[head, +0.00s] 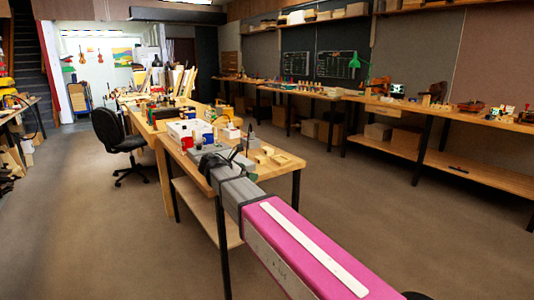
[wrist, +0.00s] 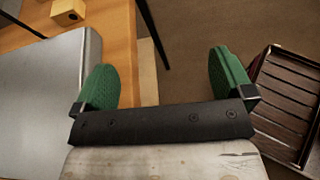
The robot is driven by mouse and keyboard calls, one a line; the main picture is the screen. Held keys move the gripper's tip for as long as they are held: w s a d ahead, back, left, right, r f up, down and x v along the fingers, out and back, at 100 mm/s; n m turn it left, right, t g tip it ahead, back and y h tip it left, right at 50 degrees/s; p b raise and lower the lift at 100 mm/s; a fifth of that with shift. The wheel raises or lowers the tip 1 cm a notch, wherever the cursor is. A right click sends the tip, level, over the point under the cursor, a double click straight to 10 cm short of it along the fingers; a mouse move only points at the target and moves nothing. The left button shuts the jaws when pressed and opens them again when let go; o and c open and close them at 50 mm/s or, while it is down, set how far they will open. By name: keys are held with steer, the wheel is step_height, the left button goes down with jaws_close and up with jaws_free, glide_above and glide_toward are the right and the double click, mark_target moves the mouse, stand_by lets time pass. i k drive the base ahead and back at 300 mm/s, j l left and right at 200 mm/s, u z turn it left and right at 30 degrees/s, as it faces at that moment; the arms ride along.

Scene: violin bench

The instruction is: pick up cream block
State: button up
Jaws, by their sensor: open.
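My gripper (wrist: 165,68) is open and empty, with its two green fingers wide apart. In the head view my gripper (head: 236,156) is at the front end of the near workbench, small and partly hidden by my arm. Several pale wooden pieces (head: 284,159) lie on the bench just right of my gripper. I cannot tell for sure which one is the cream block. In the wrist view a small tan block with a dark hole (wrist: 68,11) sits on the wooden bench top at the upper left, apart from the fingers.
A grey metal surface (wrist: 40,100) lies left of my gripper in the wrist view; a dark slatted object (wrist: 290,105) is at the right. A white tray (head: 188,131) and cups crowd the bench (head: 285,168). A black chair (head: 118,138) stands left; floor at right is clear.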

mark_target(266, 151)
steer(key=i, duration=1)
